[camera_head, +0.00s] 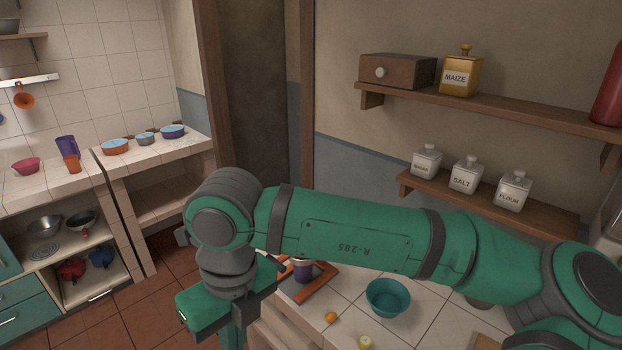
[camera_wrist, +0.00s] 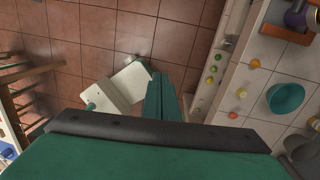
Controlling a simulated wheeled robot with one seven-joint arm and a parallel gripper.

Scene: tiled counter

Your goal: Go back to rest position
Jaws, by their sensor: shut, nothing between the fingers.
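My gripper (camera_wrist: 160,84) is shut and empty, its green fingers together over the red-tiled floor in the wrist view. In the head view, my green arm stretches across the lower half from the right, and its wrist bends down at the left edge of the tiled counter. The fingertips are hidden or cut off at the bottom there. The gripper hangs beside the counter, apart from the things on it. A teal bowl (camera_head: 388,297) stands on the counter; it also shows in the wrist view (camera_wrist: 286,98).
A wooden tray (camera_head: 316,284) with a purple cup (camera_head: 303,270), an orange fruit (camera_head: 330,317) and a yellow fruit (camera_head: 365,342) are on the counter. Wall shelves (camera_head: 500,107) with jars stand behind my arm.

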